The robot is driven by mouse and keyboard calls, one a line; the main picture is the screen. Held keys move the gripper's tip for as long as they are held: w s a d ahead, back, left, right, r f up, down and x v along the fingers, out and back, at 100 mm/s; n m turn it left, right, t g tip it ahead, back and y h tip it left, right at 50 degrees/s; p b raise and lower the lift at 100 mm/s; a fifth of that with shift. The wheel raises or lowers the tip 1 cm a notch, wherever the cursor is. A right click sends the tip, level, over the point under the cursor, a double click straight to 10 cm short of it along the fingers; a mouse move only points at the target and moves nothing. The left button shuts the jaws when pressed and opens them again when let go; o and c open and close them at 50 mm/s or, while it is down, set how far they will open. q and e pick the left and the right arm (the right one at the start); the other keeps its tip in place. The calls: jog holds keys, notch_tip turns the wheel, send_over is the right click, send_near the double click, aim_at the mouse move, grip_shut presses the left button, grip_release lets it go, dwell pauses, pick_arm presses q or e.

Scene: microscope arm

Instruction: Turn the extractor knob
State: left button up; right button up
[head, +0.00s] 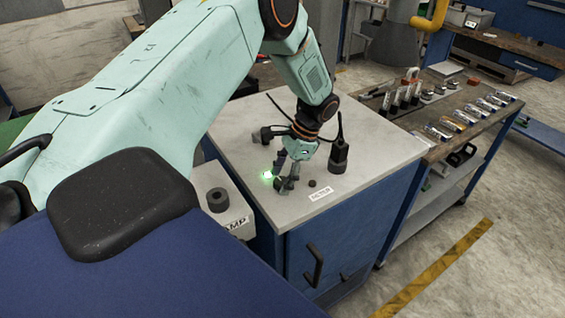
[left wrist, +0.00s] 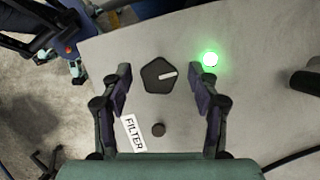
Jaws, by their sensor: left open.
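The knob (left wrist: 153,78) is black and five-sided, with a white pointer mark, on a pale grey cabinet top (head: 375,140). I take it for the extractor knob. My left gripper (head: 286,182) reaches down over the cabinet top. In the left wrist view its open fingers (left wrist: 160,84) stand either side of the knob, with clear gaps to it. In the head view the gripper largely hides the knob. A lit green lamp (left wrist: 210,59) is close to the knob; it also shows in the head view (head: 267,175). My right gripper is not in view.
A small dark button (left wrist: 158,129) and a FILTER label (left wrist: 133,133) are near the knob. A black upright device with an antenna (head: 339,157) stands close to the gripper. A bench (head: 470,110) with several tools is at the right. A blue cabinet front (head: 350,235) drops below.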

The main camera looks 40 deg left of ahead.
pick_arm(q)
jog(key=v, duration=1.2)
jog(key=shift+d, duration=0.15)
dwell(0.3)
